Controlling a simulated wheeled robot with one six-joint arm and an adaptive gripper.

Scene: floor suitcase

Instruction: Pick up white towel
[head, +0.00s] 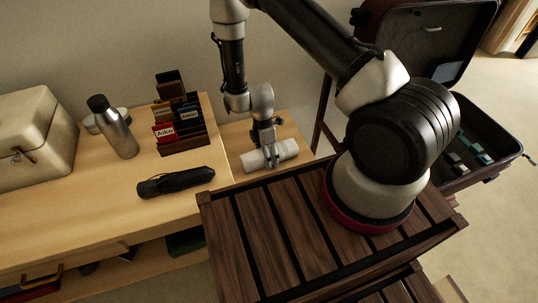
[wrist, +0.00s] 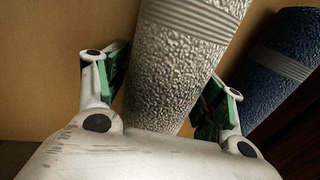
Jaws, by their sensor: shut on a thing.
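The white towel (head: 284,150) is a rolled, textured cylinder on the right part of the wooden desk in the head view. In the wrist view the white towel (wrist: 172,70) runs between my fingers, with a ribbed band near the top. My gripper (head: 270,157) is over the roll from above. In the wrist view my gripper (wrist: 165,85) has one green-padded finger on each side of the towel, shut on it. I cannot tell whether the towel is lifted off the surface.
A dark blue rolled towel (wrist: 280,65) lies close to the right of the white one. On the desk (head: 140,205) are a black umbrella (head: 176,182), a metal bottle (head: 113,128), a card organizer (head: 180,128) and a beige case (head: 36,135). An open suitcase (head: 470,150) stands at right.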

